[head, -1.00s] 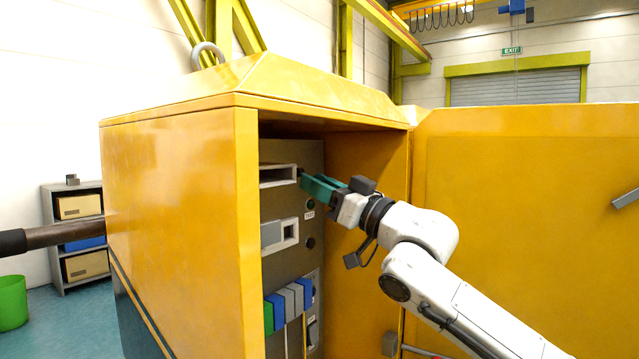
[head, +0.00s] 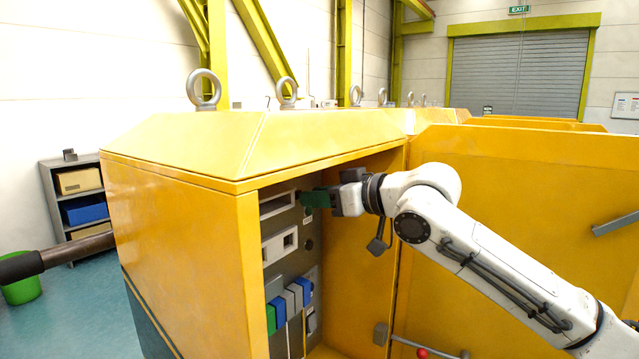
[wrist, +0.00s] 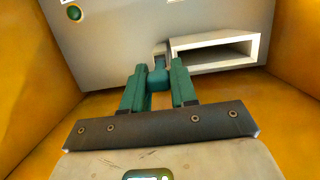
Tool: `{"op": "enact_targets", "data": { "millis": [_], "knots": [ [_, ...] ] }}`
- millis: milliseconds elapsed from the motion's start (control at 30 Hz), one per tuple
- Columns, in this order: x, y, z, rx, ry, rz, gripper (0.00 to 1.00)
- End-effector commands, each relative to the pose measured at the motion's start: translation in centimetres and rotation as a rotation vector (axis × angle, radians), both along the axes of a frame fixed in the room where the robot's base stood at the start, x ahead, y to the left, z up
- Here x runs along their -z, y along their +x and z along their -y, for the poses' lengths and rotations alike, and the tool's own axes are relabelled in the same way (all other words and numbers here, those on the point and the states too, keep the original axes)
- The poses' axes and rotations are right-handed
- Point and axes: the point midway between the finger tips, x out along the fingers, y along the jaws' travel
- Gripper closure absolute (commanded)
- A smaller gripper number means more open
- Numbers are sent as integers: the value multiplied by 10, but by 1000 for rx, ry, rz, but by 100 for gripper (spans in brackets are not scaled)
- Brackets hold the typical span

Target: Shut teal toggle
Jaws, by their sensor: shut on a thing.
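The teal toggle (wrist: 157,76) stands out from the grey panel (wrist: 110,35) in the wrist view, beside the left end of a white-framed slot. My gripper (wrist: 158,70) has its two green fingers on either side of the toggle's rounded end and is shut on it. In the head view my gripper (head: 303,199) reaches into the open yellow cabinet (head: 190,230), at the right end of the upper white slot (head: 277,203). The toggle is hidden behind the fingers there, and its exact tilt is hard to tell.
The open yellow door (head: 510,200) stands to the right, behind my arm. Below the gripper are a second white-framed slot (head: 280,245) and a row of coloured switches (head: 290,300). The cabinet walls leave limited room around the gripper.

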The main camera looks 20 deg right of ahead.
Motion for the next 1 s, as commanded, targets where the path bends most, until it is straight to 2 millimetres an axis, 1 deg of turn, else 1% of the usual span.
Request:
{"op": "enact_targets", "data": {
  "millis": [33, 567, 600, 800, 833, 1000],
  "knots": [
    [-2, 0, 0, 0, -4, -11, 100],
    [0, 1, 1, 2, -20, -28, 100],
    [0, 1, 1, 2, -20, -28, 72],
    [-1, 1, 0, 1, -19, -27, 53],
    [-1, 1, 0, 1, -19, -27, 51],
    [-1, 1, 0, 1, -19, -26, 51]
  ]
}}
